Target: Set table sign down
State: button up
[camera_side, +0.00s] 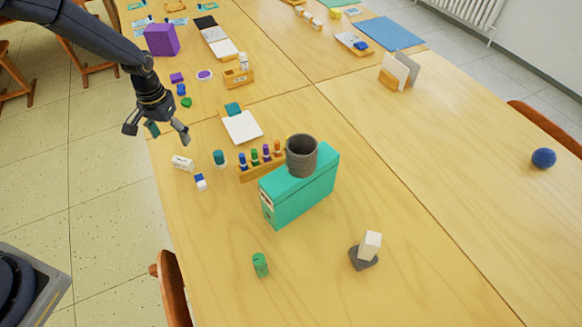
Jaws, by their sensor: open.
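The likeliest table sign (404,68) is an upright piece with white and grey panels and a wooden foot, standing on the table at the upper right. I cannot read any marking on it. My gripper (157,134) is open above the table's left edge, far to the left of that piece. Its two fingers are spread and point down. A small teal patch shows between them; I cannot tell whether it is part of the gripper or a separate thing.
A teal box file (300,188) stands mid-table with a dark grey cup (301,156) on top. A wooden rack (262,168) holds several small bottles beside it. A white eraser-like block (182,163) lies below my gripper. The table's right half is mostly clear.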

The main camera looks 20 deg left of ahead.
jog(key=s+r+t, duration=0.1)
jog(key=s+r, duration=0.3)
jog(key=r, duration=0.7)
jog(key=s+r+t, duration=0.2)
jog(key=s+r, duration=0.2)
jog(key=r, duration=0.7)
jog(key=s+d+r+t, duration=0.1)
jog(key=s+r, duration=0.6)
jog(key=s, duration=1)
jog(key=shift+s+d+t, duration=0.15)
jog(key=shift+s+t, duration=0.2)
jog(key=shift+t, duration=0.45)
